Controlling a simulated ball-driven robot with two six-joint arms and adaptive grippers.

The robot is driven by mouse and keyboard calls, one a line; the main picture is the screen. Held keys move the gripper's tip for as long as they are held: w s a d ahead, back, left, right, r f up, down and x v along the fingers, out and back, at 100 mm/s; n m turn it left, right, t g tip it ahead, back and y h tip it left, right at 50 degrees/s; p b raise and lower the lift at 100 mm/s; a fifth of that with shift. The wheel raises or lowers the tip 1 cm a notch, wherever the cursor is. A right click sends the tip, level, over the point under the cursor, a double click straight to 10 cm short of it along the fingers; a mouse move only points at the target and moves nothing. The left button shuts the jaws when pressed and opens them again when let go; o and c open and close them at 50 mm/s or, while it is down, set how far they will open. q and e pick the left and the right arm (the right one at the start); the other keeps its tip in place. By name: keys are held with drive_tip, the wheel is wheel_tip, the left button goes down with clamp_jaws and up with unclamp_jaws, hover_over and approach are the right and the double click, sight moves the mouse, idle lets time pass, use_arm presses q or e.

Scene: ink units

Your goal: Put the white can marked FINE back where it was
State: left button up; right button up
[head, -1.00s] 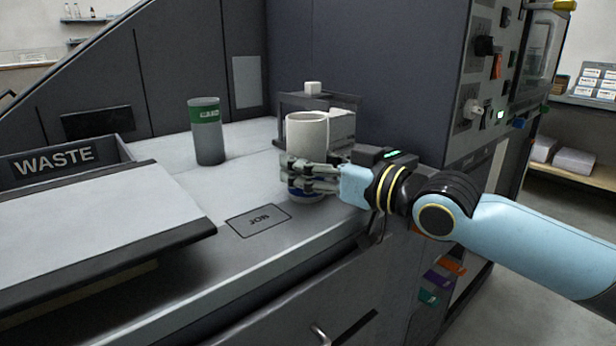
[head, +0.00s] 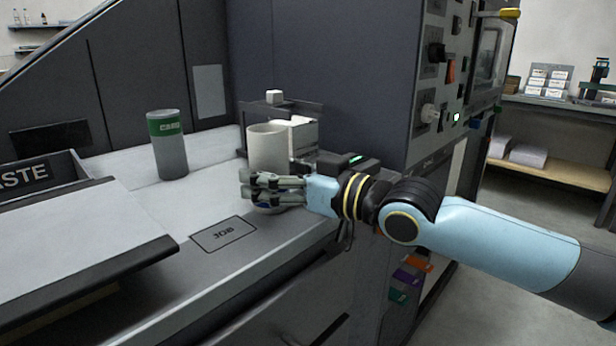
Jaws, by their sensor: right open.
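The white can (head: 267,145) stands upright at the right end of the grey ledge, in front of a small dark rack. Its lower part is behind my fingers, with a bit of blue showing near its base; the word FINE cannot be read. My right gripper (head: 262,188) reaches in from the right, its fingers across the front of the can's lower half. The gripper is open, and I cannot tell whether the fingers touch the can. My left gripper is not in view.
A grey can with a green CARD band (head: 167,145) stands further left on the ledge. The WASTE bin (head: 38,180) is at the far left. The dark rack (head: 311,108) and a white box (head: 300,138) are behind the can.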

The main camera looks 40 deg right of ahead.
sight(285, 172)
drive_tip(key=p+v, duration=0.4)
drive_tip(key=r+p+v, duration=0.1)
drive_tip(key=p+v, duration=0.3)
drive_tip(key=v, duration=0.1)
drive_tip(key=f+p+v, duration=0.1)
drive_tip(key=v, duration=0.1)
drive_tip(key=shift+s, duration=0.2)
